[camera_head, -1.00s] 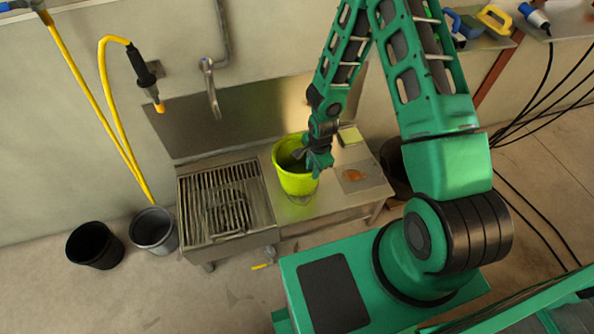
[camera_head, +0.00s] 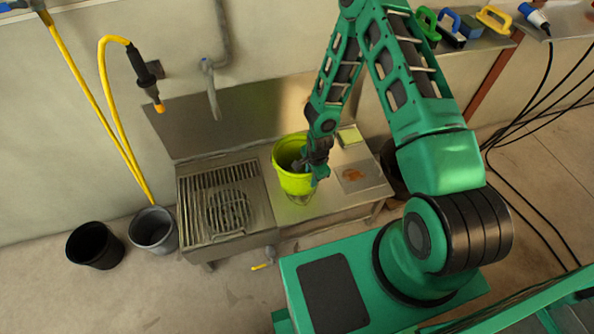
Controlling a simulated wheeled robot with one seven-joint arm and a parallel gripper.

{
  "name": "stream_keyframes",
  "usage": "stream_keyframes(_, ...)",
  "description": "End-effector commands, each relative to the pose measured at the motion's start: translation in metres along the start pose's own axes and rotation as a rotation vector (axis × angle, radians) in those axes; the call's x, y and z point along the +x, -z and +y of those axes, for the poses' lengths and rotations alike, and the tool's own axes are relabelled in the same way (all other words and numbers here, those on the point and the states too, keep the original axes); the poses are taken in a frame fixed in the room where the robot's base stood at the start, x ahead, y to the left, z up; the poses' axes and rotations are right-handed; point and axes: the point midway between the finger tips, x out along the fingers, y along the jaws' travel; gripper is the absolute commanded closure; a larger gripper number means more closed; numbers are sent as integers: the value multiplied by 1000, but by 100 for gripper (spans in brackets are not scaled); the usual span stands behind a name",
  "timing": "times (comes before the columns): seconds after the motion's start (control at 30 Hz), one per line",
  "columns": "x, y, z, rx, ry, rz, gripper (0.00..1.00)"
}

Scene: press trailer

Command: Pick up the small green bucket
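The small green bucket (camera_head: 291,183) is bright yellow-green and stands upright on the metal counter, right of the sink grate. My gripper (camera_head: 312,172) is at the bucket's right rim, with its wrist just above it. One green finger shows outside the bucket's right side, and a darker part of the gripper reaches over or into the opening. The wrist hides part of the rim. Whether the fingers are closed on the wall is too small to tell.
The sink grate (camera_head: 226,203) lies left of the bucket under a grey tap (camera_head: 211,90). A yellow sponge (camera_head: 348,136) and a board with an orange-brown mark (camera_head: 356,176) lie to the right. A black bucket (camera_head: 94,246) and a grey bucket (camera_head: 153,230) stand on the floor.

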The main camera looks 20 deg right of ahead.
Motion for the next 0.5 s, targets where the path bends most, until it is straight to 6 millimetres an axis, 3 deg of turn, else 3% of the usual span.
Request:
stream_keyframes(0.07, 0, 0, 0, 0, 0, 0, 76)
stream_keyframes(0.17, 0, 0, 0, 0, 0, 0, 97)
stream_keyframes(0.2, 0, 0, 0, 0, 0, 0, 100)
stream_keyframes(0.5, 0, 0, 0, 0, 0, 0, 100)
